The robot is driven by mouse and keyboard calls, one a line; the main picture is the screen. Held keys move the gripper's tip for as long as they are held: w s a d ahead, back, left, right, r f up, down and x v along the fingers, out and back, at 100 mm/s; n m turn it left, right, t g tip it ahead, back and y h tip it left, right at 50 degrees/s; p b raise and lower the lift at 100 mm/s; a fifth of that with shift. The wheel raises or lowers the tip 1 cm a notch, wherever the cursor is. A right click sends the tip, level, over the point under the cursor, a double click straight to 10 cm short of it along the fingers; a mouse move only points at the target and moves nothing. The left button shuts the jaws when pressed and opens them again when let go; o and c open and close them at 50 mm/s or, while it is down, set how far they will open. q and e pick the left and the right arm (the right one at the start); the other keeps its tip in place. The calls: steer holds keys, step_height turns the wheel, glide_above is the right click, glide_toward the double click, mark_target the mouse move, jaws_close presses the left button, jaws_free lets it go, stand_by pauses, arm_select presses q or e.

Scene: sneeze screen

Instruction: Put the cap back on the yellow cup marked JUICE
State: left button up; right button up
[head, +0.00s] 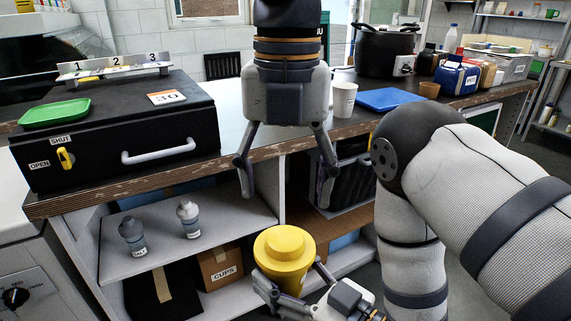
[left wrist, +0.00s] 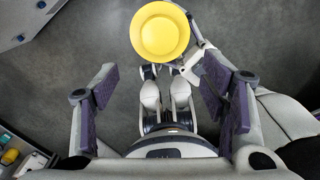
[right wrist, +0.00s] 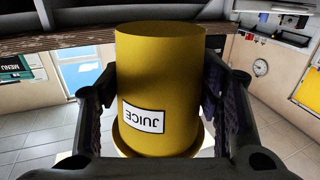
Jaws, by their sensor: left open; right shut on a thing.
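The yellow cup (right wrist: 158,75) marked JUICE is between the fingers of my right gripper (right wrist: 160,90), which is shut on its sides. Its label reads upside down in the right wrist view. In the head view the cup (head: 287,279) is held in front of the shelves. A round yellow cap (head: 284,246) with a raised middle lies over the cup's top; I cannot tell how firmly it sits. The cap also shows in the left wrist view (left wrist: 160,31). My left gripper (head: 285,188) is open and empty, pointing down above the cap and apart from it.
The counter holds a black case (head: 100,150), a green tray (head: 55,112), a white paper cup (head: 344,99) and a blue board (head: 390,99). Two grey bottles (head: 188,220) stand on the shelf below, above a CUPS box (head: 222,266). Open floor (left wrist: 75,60) surrounds the cup.

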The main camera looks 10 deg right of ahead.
arm_select(q)
step_height(320, 180, up, 3)
steer(key=shift+f, duration=0.2)
